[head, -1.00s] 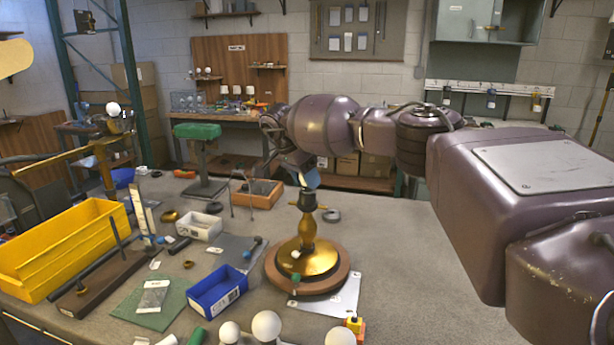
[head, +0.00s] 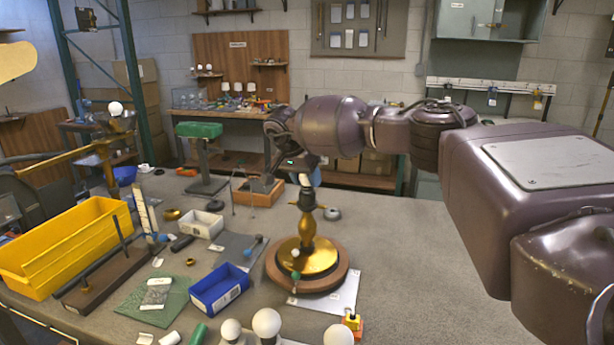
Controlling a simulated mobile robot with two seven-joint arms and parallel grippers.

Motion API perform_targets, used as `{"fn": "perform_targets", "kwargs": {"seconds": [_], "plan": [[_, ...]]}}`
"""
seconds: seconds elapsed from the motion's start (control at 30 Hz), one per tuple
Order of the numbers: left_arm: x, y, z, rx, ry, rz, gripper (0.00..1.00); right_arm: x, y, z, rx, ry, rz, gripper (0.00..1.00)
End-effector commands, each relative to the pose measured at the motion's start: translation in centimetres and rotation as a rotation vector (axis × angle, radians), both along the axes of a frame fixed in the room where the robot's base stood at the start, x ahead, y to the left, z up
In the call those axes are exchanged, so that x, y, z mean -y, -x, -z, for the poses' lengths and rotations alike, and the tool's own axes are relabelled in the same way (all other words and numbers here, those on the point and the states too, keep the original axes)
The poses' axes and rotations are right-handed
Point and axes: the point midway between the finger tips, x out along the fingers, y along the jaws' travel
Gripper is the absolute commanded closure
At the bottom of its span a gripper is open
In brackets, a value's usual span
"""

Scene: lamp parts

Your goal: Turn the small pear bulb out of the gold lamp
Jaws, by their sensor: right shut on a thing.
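The gold lamp (head: 308,228) stands upright on its round wooden base (head: 340,278) in the middle of the table. A small whitish bulb (head: 305,180) shows at the top of the lamp, just above the dark socket (head: 306,200). My right gripper (head: 306,173) reaches down over the lamp from above and is shut on the bulb. The jaws hide the upper part of the bulb. I cannot tell whether its lower end is still in the socket. My left gripper is not in view.
Several round white bulbs (head: 267,322) stand at the front edge. A blue bin (head: 219,290), a white bin (head: 202,224) and a large yellow bin (head: 65,243) are left of the lamp. An orange tray (head: 262,196) lies behind.

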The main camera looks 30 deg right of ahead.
Motion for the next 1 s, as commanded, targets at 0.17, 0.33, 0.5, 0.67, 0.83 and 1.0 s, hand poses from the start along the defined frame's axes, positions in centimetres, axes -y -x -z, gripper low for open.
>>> {"fn": "perform_targets", "kwargs": {"seconds": [0.17, 0.33, 0.5, 0.67, 0.83, 1.0], "plan": [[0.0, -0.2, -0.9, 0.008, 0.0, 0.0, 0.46, 0.2, 0.1, -0.3, 0.002, 0.002, -0.115, 0.73], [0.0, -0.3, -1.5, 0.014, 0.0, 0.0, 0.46, 0.2, 0.2, -0.3, 0.002, 0.003, -0.229, 0.73], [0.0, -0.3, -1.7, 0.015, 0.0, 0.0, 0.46, 0.2, 0.1, -0.2, 0.001, 0.003, -0.29, 0.73], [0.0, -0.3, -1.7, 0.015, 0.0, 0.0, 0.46, 0.2, 0.1, -0.1, 0.001, 0.002, -0.294, 0.73], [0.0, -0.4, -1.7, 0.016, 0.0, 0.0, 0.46, 0.2, 0.1, -0.2, 0.001, 0.003, -0.302, 0.73], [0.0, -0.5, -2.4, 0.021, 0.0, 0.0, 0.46, 0.3, 0.2, -0.3, 0.001, 0.003, -0.412, 0.73]]}}
